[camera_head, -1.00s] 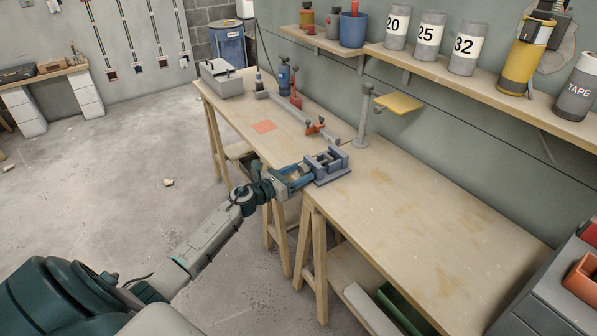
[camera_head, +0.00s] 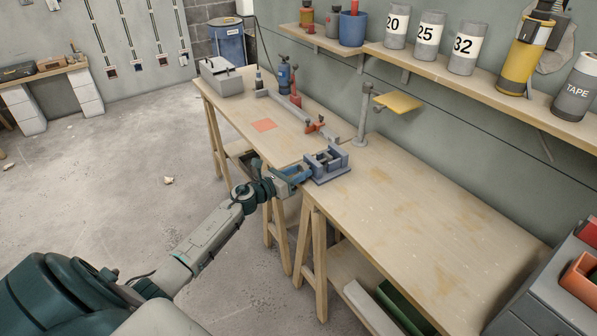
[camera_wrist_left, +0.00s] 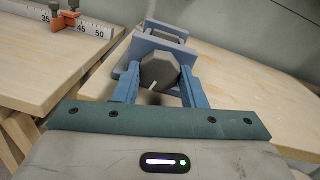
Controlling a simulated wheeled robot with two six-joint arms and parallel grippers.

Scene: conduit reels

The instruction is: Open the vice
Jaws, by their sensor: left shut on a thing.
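The blue-grey vice (camera_head: 328,166) stands at the front edge of the workbench, close to the gap between the two bench tops. In the left wrist view the vice (camera_wrist_left: 163,37) has a dark grey many-sided knob (camera_wrist_left: 160,70) facing me, with a short white mark on it. My left gripper (camera_head: 302,173) is at the front of the vice. In the left wrist view its two blue fingers (camera_wrist_left: 159,84) stand on either side of the knob and are shut on it. The vice's jaws are partly hidden behind the knob. My right gripper is not in view.
A ruled rail (camera_head: 290,110) with a red stop (camera_head: 316,125) lies on the left bench top, near an orange square (camera_head: 264,126). A grey post (camera_head: 363,115) with a yellow plate (camera_head: 399,103) stands behind the vice. The right bench top (camera_head: 430,220) is clear.

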